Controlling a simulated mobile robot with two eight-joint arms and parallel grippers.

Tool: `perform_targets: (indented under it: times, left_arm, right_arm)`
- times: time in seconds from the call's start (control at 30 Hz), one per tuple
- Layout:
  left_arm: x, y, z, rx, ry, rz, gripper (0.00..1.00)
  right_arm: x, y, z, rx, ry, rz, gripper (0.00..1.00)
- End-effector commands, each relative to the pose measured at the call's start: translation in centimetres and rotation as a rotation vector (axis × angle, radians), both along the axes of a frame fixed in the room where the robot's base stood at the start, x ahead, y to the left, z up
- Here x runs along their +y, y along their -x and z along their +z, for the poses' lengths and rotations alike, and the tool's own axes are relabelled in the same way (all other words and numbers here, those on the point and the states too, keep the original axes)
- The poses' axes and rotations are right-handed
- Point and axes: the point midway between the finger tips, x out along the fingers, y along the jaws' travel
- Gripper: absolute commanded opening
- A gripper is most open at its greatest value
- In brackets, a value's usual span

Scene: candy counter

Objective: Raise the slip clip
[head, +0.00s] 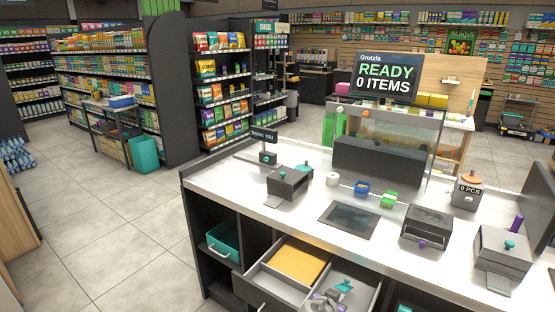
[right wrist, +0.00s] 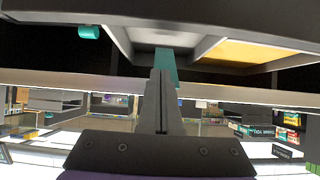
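My right gripper (head: 328,297) is low in the front of the head view, at the open drawer's right compartment. A small teal piece on a grey arm, which looks like the slip clip (head: 343,285), is beside it. In the right wrist view, my right gripper's two fingers (right wrist: 162,75) lie together with only a thin seam between them. A teal strip, likely the same clip (right wrist: 166,58), shows just past the fingertips. I cannot tell whether they touch it. My left gripper is in neither view.
The open drawer (head: 261,283) holds a yellow stack (head: 298,262) in its left compartment. The white counter (head: 325,190) above carries a dark flat panel (head: 348,219), a grey printer-like box (head: 427,227) and several small items. A teal bin (head: 224,242) sits on the shelf to the left.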

Motion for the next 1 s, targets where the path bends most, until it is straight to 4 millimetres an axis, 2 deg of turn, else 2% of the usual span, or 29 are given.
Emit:
perform_targets:
  times: [0.33,0.7,1.0]
  left_arm:
    - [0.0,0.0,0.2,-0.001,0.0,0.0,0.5]
    - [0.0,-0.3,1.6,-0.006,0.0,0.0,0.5]
    - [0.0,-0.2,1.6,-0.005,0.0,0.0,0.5]
  right_arm:
    - [-0.1,-0.1,0.3,0.0,0.0,0.0,0.0]
    - [-0.9,-1.3,2.0,0.0,-0.001,-0.001,0.0]
    - [-0.9,-1.4,2.0,0.0,0.0,0.0,0.0]
